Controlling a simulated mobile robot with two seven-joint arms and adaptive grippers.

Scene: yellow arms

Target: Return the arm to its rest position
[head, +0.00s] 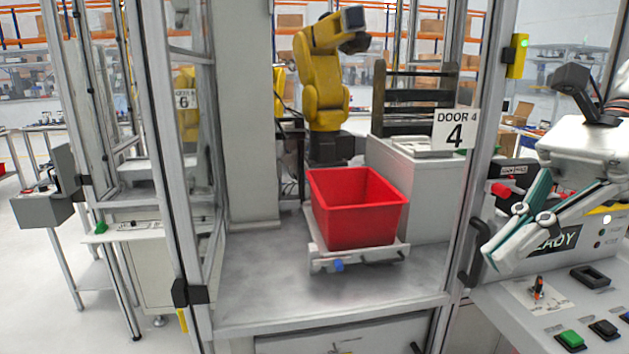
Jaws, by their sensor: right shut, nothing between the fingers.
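My right gripper (494,254) is at the right of the head view, coming in from the right edge. It is white with teal strips on its fingers, and it points down and to the left. The fingers are shut with nothing between them. It hangs in front of the control panel and partly covers a sign ending in "ADY". The fingertips are close to the black door handle (474,255); I cannot tell whether they touch it. My left gripper is not in view.
A red bin (358,208) sits on a pale tray (330,260) inside the cell, before a yellow robot arm (322,82). The door frame post (480,150) stands left of my gripper. The control panel (535,325) with buttons is below.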

